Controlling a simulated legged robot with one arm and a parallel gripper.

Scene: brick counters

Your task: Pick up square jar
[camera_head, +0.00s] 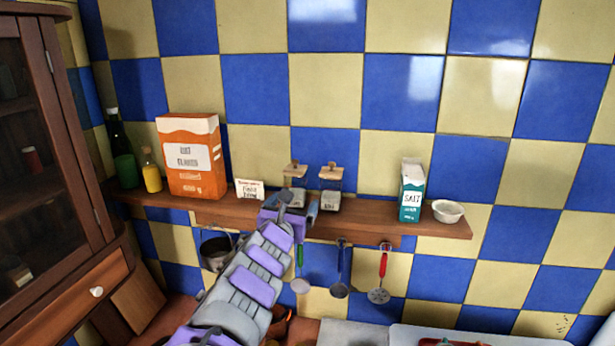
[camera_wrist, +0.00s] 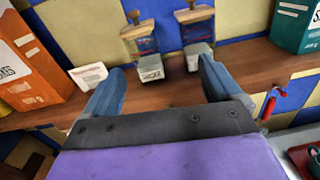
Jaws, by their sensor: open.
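Two small square glass jars with wooden lids stand side by side on the wooden shelf. The left jar (camera_head: 295,186) and the right jar (camera_head: 331,187) are in the middle of the shelf in the head view. In the head view my gripper (camera_head: 289,214) is at the shelf's front edge and partly covers the left jar's base.
On the shelf (camera_head: 365,215), an orange flakes box (camera_head: 191,158), a small card (camera_head: 249,189) and bottles (camera_head: 121,150) stand left. A teal salt carton (camera_head: 411,190) and white bowl (camera_head: 448,211) stand right. Utensils (camera_head: 380,280) hang below. A cabinet (camera_head: 45,120) is at far left.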

